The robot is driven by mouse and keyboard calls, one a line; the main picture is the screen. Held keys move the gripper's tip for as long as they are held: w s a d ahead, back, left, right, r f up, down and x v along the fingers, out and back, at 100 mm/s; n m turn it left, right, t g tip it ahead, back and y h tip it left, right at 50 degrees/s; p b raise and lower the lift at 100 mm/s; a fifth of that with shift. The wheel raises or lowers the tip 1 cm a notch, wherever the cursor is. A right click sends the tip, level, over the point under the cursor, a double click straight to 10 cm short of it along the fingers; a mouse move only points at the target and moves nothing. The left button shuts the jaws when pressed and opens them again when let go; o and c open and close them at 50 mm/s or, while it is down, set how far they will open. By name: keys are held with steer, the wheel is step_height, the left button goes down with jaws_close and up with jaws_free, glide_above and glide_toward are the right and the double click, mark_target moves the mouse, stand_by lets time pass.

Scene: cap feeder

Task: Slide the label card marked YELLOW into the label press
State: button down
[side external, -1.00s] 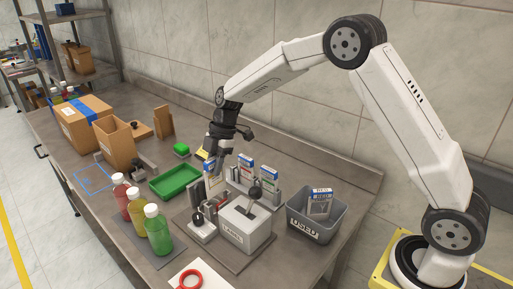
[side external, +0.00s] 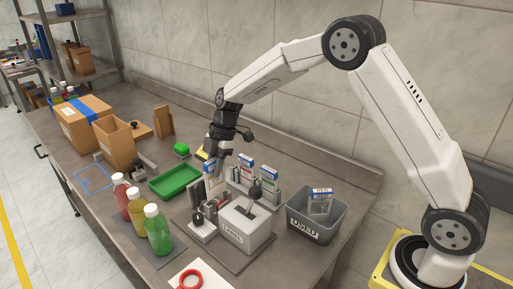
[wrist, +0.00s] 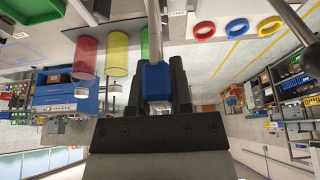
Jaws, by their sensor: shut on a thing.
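My gripper (side external: 217,166) is shut on a blue-topped label card; in the wrist view, my gripper (wrist: 155,85) has the card's blue top (wrist: 155,76) between its fingers, with a pale narrow part seen nearly edge-on beyond. Its lettering cannot be read. The gripper points down just behind and left of a grey box marked LABEL (side external: 237,234), likely the label press, which has a black-knobbed lever. Most of the held card is hidden in the side view, so contact with the press cannot be told. Other blue-topped cards (side external: 269,174) stand in a rack to the right.
A grey USED bin (side external: 302,223) holds a card (side external: 321,198). A small white device (side external: 202,233) stands front left of the grey box. Red, yellow and green bottles (side external: 158,232) stand on a mat. A green tray (side external: 168,187) and a red ring (side external: 186,273) are nearby.

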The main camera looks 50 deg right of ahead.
mark_target(217, 190)
steer(key=shift+f, duration=0.3)
steer(key=shift+f, duration=0.85)
steer(key=shift+f, duration=0.15)
steer(key=shift+f, duration=2.05)
steer(key=shift+f, duration=0.4)
steer(key=shift+f, duration=0.35)
steer(key=shift+f, duration=0.1)
